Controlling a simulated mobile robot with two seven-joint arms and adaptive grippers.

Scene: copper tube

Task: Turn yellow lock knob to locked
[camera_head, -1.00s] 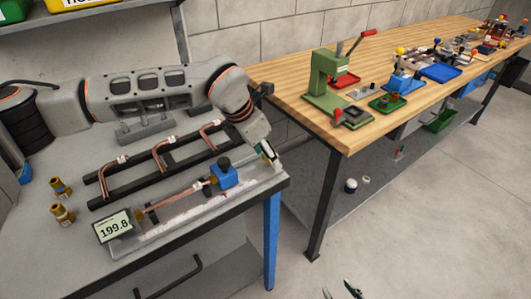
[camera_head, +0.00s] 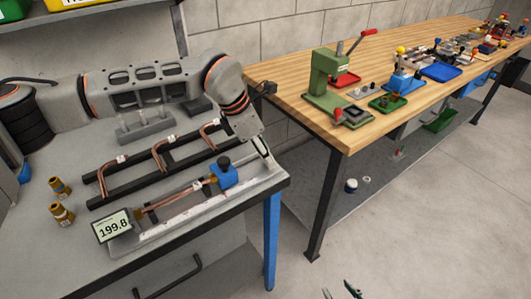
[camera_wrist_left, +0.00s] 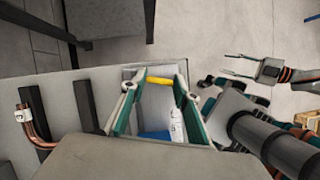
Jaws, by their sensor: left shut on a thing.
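The yellow lock knob (camera_wrist_left: 159,81) shows in the left wrist view as a short bar lying across between my fingertips. My left gripper (camera_wrist_left: 157,84) is shut on it, one finger at each end. In the head view my left gripper (camera_head: 262,149) is at the right end of the tube fixture (camera_head: 205,212), and the knob is hidden there. The blue block with a black knob (camera_head: 223,174) stands on the fixture, left of the gripper. A copper tube (camera_head: 168,199) runs into it. My right gripper (camera_wrist_left: 240,67) is open and empty, away over the floor; its fingertips show at the head view's bottom edge.
A display reading 199.8 (camera_head: 114,224) stands at the fixture's left end. A black rack (camera_head: 130,180) with bent copper tubes lies behind. Two brass fittings (camera_head: 60,200) stand at left. A wooden bench (camera_head: 300,100) with tools stands to the right, beyond a gap.

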